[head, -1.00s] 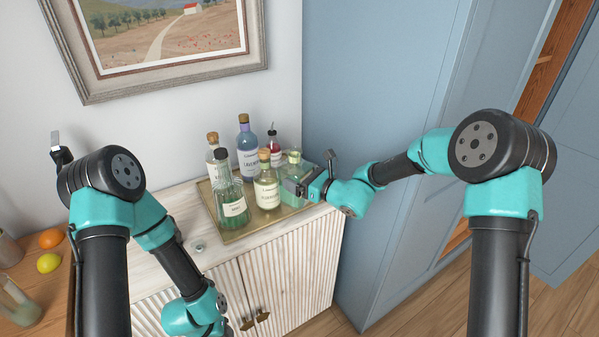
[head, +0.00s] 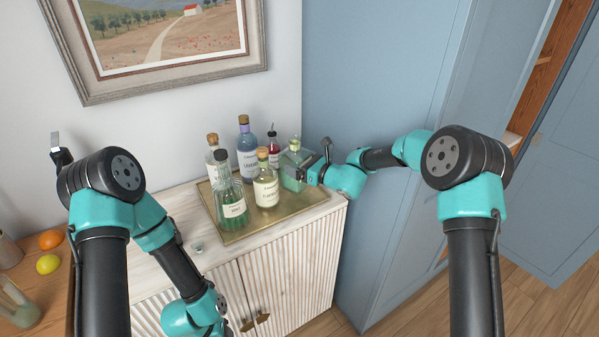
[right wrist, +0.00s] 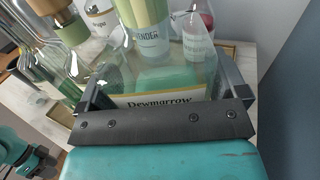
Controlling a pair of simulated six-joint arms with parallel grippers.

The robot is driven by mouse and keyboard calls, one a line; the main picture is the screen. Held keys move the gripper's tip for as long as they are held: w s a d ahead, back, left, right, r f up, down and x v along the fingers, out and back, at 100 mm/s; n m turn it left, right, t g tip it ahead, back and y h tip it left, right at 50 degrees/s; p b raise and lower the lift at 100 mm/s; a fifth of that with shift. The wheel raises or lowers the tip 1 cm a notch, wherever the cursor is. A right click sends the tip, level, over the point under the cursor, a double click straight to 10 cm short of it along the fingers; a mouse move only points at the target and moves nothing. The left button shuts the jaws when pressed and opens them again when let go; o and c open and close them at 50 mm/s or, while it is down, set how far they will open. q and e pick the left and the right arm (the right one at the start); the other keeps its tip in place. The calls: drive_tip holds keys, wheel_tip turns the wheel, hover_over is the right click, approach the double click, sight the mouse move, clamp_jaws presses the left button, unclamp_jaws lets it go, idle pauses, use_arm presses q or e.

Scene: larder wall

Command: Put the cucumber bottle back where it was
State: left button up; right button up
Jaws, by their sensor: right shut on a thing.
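My right gripper (head: 297,171) is shut on a squarish clear bottle (head: 291,182) of green liquid with a pale green stopper. In the right wrist view its label reads "Dewmarrow", and the bottle (right wrist: 165,82) sits between the fingers (right wrist: 160,92). The lower label is hidden by my gripper, so I cannot read the flavour. The bottle is roughly upright at the right end of the gold tray (head: 262,222). I cannot tell whether its base touches the tray. My left gripper is out of view; its arm hangs down at lower left.
Left of the held bottle stand a lavender bottle (head: 246,152), a red bottle (head: 273,148), a pale yellow bottle (head: 265,187), a darker green bottle (head: 231,207) and a clear bottle (head: 213,150). The white cabinet (head: 285,275) carries the tray. A blue cupboard (head: 365,100) rises to the right.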

drive_tip(key=shift+f, duration=1.55)
drive_tip(key=shift+f, duration=0.15)
drive_tip(key=o, duration=1.3)
drive_tip(key=shift+c, duration=0.2)
drive_tip(key=shift+v, duration=2.75)
